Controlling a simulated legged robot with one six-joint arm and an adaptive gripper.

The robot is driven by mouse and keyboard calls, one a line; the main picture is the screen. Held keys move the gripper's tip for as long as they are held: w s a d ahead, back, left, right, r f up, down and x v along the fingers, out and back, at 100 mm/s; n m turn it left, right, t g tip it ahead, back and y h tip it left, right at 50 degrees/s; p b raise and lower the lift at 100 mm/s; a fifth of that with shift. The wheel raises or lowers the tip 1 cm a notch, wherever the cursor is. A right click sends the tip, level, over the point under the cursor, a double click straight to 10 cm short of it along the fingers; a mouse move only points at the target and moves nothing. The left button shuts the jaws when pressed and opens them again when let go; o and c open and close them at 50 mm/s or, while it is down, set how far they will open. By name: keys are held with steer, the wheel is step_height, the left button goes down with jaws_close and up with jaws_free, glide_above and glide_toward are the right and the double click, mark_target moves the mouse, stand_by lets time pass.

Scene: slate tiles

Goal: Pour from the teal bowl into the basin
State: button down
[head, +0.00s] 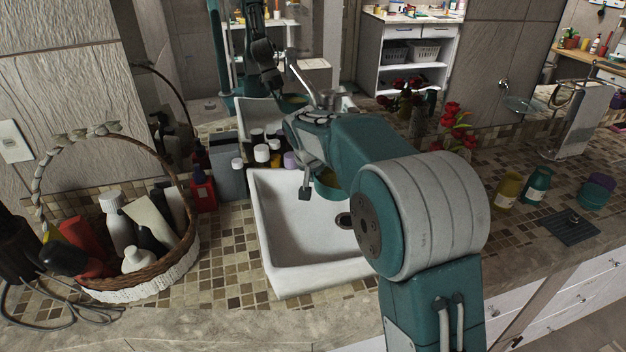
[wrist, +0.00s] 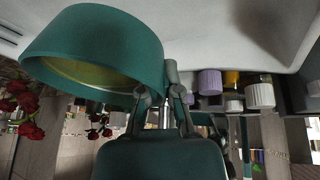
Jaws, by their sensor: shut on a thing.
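The teal bowl (wrist: 105,42) is large in the wrist view, which appears upside down. Its yellowish inside shows past the rim. My gripper (wrist: 158,86) is shut on the bowl's side near the rim. In the head view, my gripper (head: 309,184) hangs over the white basin (head: 285,270), and the bowl (head: 327,186) is partly hidden behind my arm. The bowl is above the basin's back part, apart from its floor. Its exact tilt is hard to tell. No stream is visible. The basin's right side is hidden by my arm.
A wicker basket (head: 185,240) with bottles stands left of the basin. Several capped jars (head: 262,153) and a grey box (head: 227,168) line its back edge. Red roses (head: 455,125), bottles (head: 508,190) and a towel stand (head: 575,120) are on the right. A mirror is behind.

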steer(key=shift+s+r+m+t+y, duration=0.1)
steer(key=shift+r+m+t+y, duration=0.1)
steer(key=shift+r+t+y, duration=0.5)
steer(key=shift+r+m+t+y, duration=0.2)
steer(key=shift+r+y, duration=0.3)
steer(key=shift+r, duration=0.45)
steer(key=shift+s+r+t+y, duration=0.2)
steer(key=shift+r+t+y, duration=0.4)
steer(key=shift+r+t, duration=0.15)
steer(key=shift+s+d+r+m+t+y, duration=0.3)
steer(key=shift+d+r+t+y, duration=0.1)
steer(key=shift+r+t+y, duration=0.15)
steer(key=shift+s+d+r+m+t+y, duration=0.2)
steer(key=shift+d+r+m+t+y, duration=0.15)
steer(key=shift+r+y, duration=0.2)
steer(key=shift+t+y, duration=0.65)
steer(key=shift+y, duration=0.05)
steer(key=shift+s+d+r, duration=0.4)
steer(key=shift+s+d, duration=0.15)
steer(key=shift+d, duration=0.15)
steer(key=shift+s+d+r, duration=0.45)
steer(key=shift+s+d, duration=0.1)
steer(key=shift+d, duration=0.2)
steer(key=shift+s+d+r, duration=0.4)
steer(key=shift+s+d, duration=0.15)
steer(key=shift+d, duration=0.15)
steer(key=shift+r+g+h, duration=0.15)
steer(key=shift+g+h, duration=0.35)
